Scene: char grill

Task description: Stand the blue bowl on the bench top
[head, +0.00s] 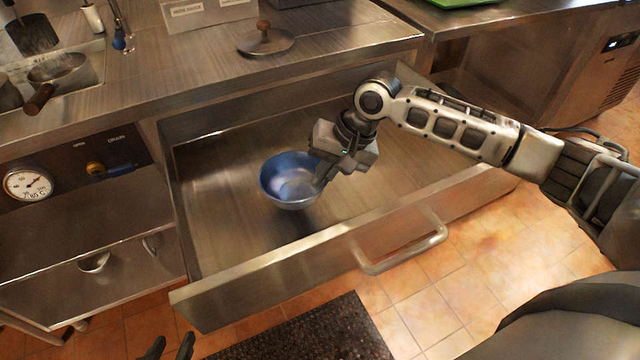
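The blue bowl (285,184) is upright inside the open drawer (228,225), towards its left half. A dark shadow shows below the bowl, so it seems to be a little above the drawer floor. My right gripper (322,178) is at the bowl's right rim and appears shut on it; the fingertips are partly hidden. My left gripper (170,348) is at the bottom edge of the picture, low in front of the drawer, with two fingers apart and nothing between them. The steel bench top (190,75) lies above and behind the drawer.
A round lid with a wooden knob (266,40) lies on the bench top, with a label stand (208,12) behind it. A pan (58,75) is at the left. The bench top's middle is clear. The drawer front with its handle (405,250) juts out.

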